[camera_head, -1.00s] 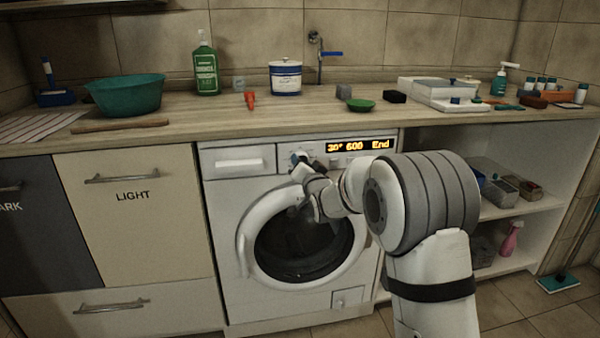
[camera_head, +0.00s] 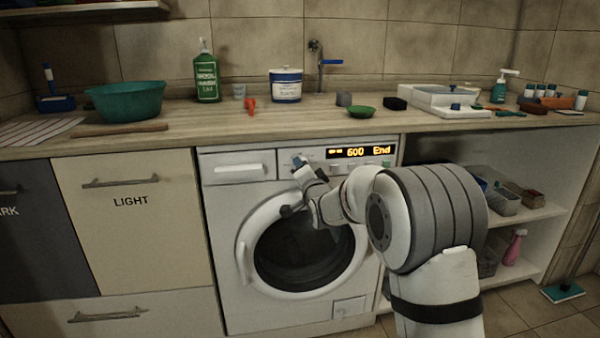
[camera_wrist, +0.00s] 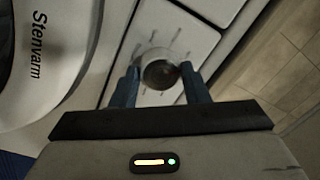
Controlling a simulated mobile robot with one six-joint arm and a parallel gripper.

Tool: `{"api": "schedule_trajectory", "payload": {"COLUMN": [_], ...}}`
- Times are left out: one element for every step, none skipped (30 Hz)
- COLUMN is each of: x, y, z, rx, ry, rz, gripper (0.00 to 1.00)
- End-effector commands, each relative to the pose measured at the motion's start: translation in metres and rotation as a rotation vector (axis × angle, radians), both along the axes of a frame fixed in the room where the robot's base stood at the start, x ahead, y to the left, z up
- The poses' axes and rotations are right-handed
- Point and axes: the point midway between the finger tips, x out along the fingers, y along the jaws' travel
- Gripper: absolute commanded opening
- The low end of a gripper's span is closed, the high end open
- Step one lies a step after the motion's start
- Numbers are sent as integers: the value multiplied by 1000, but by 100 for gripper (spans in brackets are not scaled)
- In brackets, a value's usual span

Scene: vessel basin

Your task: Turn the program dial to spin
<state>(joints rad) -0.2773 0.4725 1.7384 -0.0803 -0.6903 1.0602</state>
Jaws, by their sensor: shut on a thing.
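The washing machine (camera_head: 222,215) stands under the counter with its round door closed. The dial's pointer and labels are too small to read.
The detergent drawer (camera_head: 238,167) is closed, left of the dial. The wooden counter (camera_head: 200,120) above holds a teal basin (camera_head: 126,98), a green bottle (camera_head: 206,75) and a white-and-blue tub (camera_head: 286,85). Open shelves (camera_head: 520,212) lie to the right.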

Motion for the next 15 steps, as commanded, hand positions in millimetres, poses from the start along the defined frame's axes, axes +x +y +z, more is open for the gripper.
{"api": "schedule_trajectory", "payload": {"x": [0, 0, 0, 0, 0, 0, 0, 0, 0, 0, 0, 0, 0, 0, 0], "y": [0, 0, 0, 0, 0, 0, 0, 0, 0, 0, 0, 0, 0, 0, 0], "z": [-1, -1, -1, -1, -1, -1, -1, -1, -1, 0, 0, 0, 0, 0, 0], "rx": [0, 0, 0, 0, 0, 0, 0, 0, 0, 0, 0, 0, 0, 0, 0], "ry": [2, 2, 2, 2, 2, 2, 2, 1, 1, 1, 0, 0, 0, 0, 0], "rz": [0, 0, 0, 0, 0, 0, 0, 0, 0, 0, 0, 0, 0, 0, 0], "gripper": [19, 19, 42, 44, 47, 50, 53, 55, 58, 61, 63, 63, 63, 63, 63]}}
